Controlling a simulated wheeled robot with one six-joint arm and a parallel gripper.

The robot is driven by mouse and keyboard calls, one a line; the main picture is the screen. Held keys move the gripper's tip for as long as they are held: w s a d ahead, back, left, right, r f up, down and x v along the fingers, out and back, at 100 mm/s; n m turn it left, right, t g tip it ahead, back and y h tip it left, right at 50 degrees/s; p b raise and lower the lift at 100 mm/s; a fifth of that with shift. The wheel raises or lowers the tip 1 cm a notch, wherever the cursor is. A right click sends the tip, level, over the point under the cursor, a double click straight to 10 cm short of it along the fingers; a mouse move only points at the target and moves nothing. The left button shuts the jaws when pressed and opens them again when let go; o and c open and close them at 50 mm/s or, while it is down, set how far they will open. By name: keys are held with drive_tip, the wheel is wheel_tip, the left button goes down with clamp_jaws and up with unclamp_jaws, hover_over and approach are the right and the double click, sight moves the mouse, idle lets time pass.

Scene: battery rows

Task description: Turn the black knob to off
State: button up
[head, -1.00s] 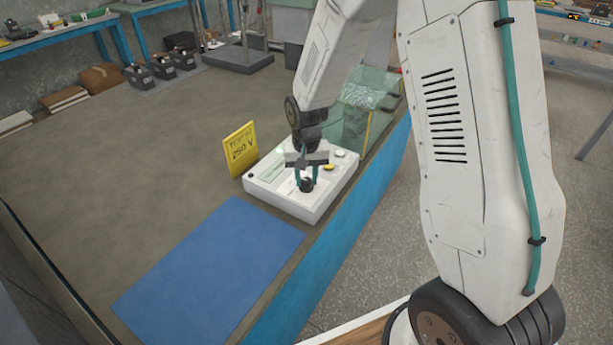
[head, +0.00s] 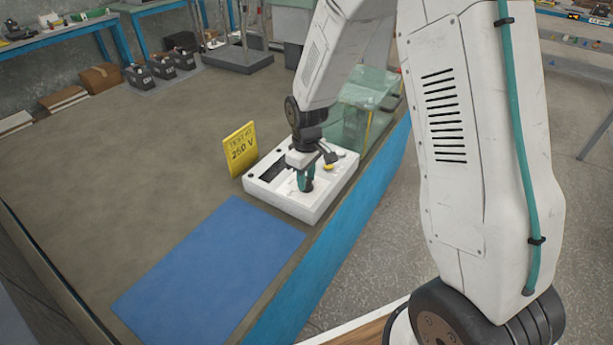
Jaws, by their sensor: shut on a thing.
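The white control box (head: 313,212) sits on the bench near its blue front edge. My gripper (head: 305,186) points down over the box top, its teal fingers shut on the black knob. The fingers now hide the knob almost wholly, so I cannot read its pointer. The gripper is turned so that one finger stands in front of the other. A display window (head: 272,172) on the box top left of the gripper looks dark. A yellow button (head: 328,168) lies right of the gripper.
A yellow sign (head: 240,150) reading 250 V stands behind the box at left. A greenish clear case (head: 365,105) is close behind it. A blue mat (head: 210,265) lies empty in front. Black batteries (head: 160,66) stand far back left.

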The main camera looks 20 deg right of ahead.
drive_tip(key=shift+n, duration=0.5)
drive_tip(key=o, duration=1)
drive_tip(key=shift+c, duration=0.2)
wheel_tip(320, 180, up, 8)
drive_tip(key=shift+f, duration=0.1)
